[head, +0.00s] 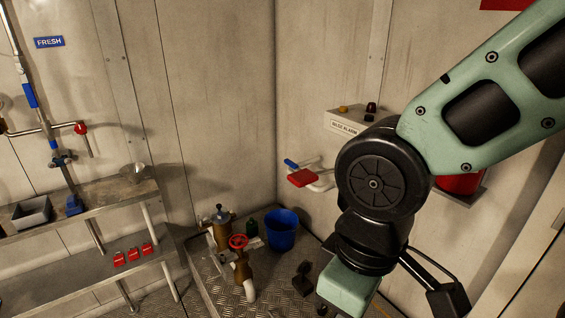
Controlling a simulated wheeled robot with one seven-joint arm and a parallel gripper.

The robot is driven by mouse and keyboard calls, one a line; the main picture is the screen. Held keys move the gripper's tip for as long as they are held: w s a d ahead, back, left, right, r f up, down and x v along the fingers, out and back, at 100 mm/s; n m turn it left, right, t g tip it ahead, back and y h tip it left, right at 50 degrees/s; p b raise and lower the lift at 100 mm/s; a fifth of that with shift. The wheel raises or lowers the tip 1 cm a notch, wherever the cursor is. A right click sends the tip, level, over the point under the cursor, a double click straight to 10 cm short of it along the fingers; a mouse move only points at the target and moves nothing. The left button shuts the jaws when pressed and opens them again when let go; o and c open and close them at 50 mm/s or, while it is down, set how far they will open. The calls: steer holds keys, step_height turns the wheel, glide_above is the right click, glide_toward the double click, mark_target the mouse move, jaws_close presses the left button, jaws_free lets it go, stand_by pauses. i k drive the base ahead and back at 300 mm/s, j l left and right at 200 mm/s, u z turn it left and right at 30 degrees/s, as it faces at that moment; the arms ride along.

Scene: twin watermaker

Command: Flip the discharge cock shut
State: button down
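No label in view names the discharge cock, so I cannot tell for sure which fitting it is. A pipe fitting with a red paddle-like handle (301,178) and a smaller blue handle (291,163) is on the wall left of my arm. A red handwheel (238,241) tops a brass valve (243,267) low on the plate floor. A red-knobbed valve (80,128) and blue handles (30,95) are on the pipes at the far left.
A blue bucket (282,236) stands on the plate floor by the corner. A metal bench (105,195) with a grey bin (32,212) and a funnel (133,172) is at left. A bilge alarm box (346,120) is on the wall behind my arm.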

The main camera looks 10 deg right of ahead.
mark_target(288, 161)
steer(key=j+z, duration=0.2)
steer(key=j, duration=0.45)
steer(key=j+z, duration=0.2)
steer(key=j, duration=0.4)
steer(key=j+z, duration=0.25)
steer(key=j, duration=0.4)
steer(key=k+j+z, duration=0.2)
steer(key=j, duration=0.4)
steer(key=i+j+z, duration=0.2)
steer(key=j, duration=0.25)
steer(key=i+j+z, duration=0.2)
steer(key=j, duration=0.3)
steer(key=i+j+z, duration=0.2)
steer(key=j, duration=0.3)
steer(key=j+z, duration=0.2)
steer(key=j, duration=0.25)
steer(key=i+j+z, duration=0.15)
steer(key=i+j, duration=0.15)
steer(key=i+j+z, duration=0.1)
steer(key=i+j, duration=0.2)
steer(key=j, duration=0.15)
